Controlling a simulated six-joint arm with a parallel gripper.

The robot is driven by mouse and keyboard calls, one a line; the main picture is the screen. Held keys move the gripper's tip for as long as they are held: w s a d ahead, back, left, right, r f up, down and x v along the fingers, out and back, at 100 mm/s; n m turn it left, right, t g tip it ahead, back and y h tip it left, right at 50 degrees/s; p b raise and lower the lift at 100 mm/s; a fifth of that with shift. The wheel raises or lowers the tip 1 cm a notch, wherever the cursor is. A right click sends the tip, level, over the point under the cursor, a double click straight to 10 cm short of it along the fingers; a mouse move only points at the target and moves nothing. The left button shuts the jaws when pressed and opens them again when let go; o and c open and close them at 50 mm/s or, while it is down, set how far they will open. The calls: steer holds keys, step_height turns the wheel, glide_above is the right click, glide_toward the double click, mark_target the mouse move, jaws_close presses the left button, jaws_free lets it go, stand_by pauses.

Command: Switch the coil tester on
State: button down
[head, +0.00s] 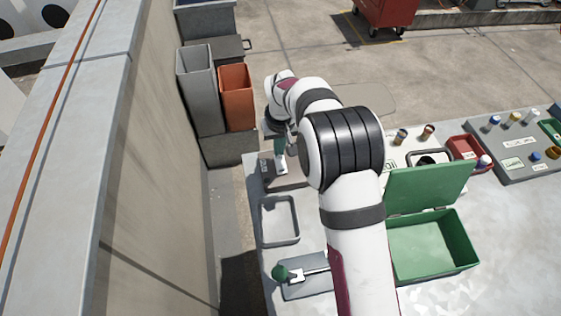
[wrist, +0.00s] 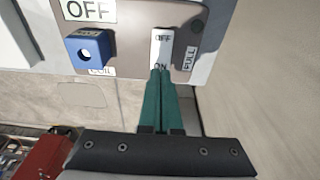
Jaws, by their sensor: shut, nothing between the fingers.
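The coil tester (wrist: 130,50) shows in the wrist view as a brown-grey panel on a pale housing. It bears a white rocker switch (wrist: 161,42) marked OFF at its upper end and ON at its lower end. My gripper (wrist: 160,74) is shut and empty, its green fingertips at the ON end, partly covering that end. I cannot tell whether they touch it or which way the rocker is tilted. In the head view my gripper (head: 280,147) is at the table's far left corner, above the tester, which my arm partly hides.
Beside the switch are a blue block (wrist: 89,48), a large OFF label (wrist: 88,10) and a FULL label (wrist: 190,58). The table holds a grey tray (head: 280,241), a green-knobbed lever (head: 281,272) and an open green box (head: 432,268). A wall (head: 150,160) stands left.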

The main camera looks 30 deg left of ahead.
mark_target(279, 158)
steer(key=shift+f, duration=0.95)
stand_by(0.6)
steer(key=shift+r, duration=3.5)
